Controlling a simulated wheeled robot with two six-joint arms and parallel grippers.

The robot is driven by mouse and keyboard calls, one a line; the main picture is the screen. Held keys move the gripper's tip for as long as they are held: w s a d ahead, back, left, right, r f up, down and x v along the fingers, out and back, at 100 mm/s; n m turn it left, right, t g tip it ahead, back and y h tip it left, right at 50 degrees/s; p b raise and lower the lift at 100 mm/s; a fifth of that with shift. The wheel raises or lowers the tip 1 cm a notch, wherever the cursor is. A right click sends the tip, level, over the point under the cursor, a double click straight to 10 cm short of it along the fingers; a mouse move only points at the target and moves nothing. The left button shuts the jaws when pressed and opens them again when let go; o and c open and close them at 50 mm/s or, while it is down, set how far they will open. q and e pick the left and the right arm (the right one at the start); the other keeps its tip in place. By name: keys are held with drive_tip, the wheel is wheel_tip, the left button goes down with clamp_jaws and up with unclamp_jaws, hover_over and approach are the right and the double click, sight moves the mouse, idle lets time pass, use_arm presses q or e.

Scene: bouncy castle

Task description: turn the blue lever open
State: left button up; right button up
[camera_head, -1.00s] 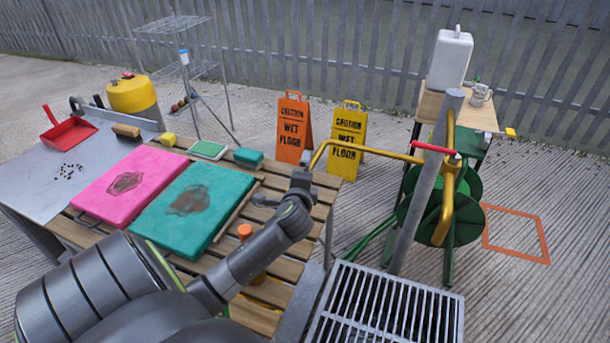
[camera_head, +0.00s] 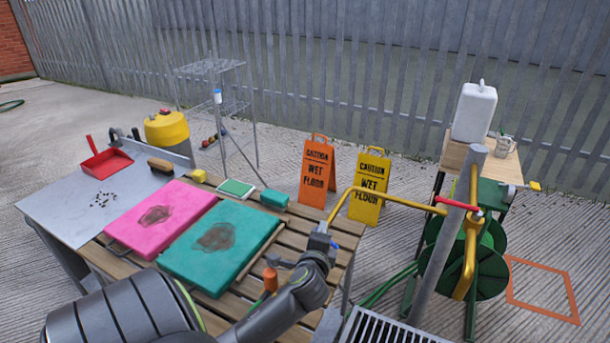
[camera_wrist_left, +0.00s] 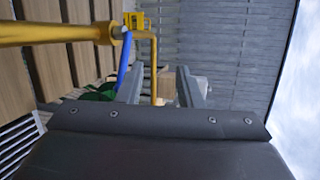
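The blue lever (camera_wrist_left: 124,60) hangs from the end of a yellow pipe (camera_wrist_left: 60,33) at the left of the left wrist view. In the head view a small blue bit of it (camera_head: 334,245) shows beside my left gripper (camera_head: 320,242), at the near end of the yellow pipe (camera_head: 400,200). My left gripper is open in the left wrist view (camera_wrist_left: 160,85). The lever shows just left of the left finger, and I cannot tell whether they touch. Nothing shows held between the fingers. My right gripper is not in view.
A red handle (camera_head: 457,203) sits on the pipe by the grey post (camera_head: 452,240). A green hose reel (camera_head: 490,262) stands behind it. The slatted table (camera_head: 310,222) carries a pink mat (camera_head: 160,215) and a teal mat (camera_head: 220,245). A grate (camera_head: 385,333) lies at the bottom.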

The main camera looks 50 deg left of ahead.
use_arm(q)
drive_tip(key=s+f+p+v, duration=0.1)
drive_tip(key=p+v, duration=0.2)
drive_tip(key=v, duration=1.1)
drive_tip(key=shift+s+a, duration=0.2)
drive_tip(key=shift+s, duration=0.05)
idle(0.6)
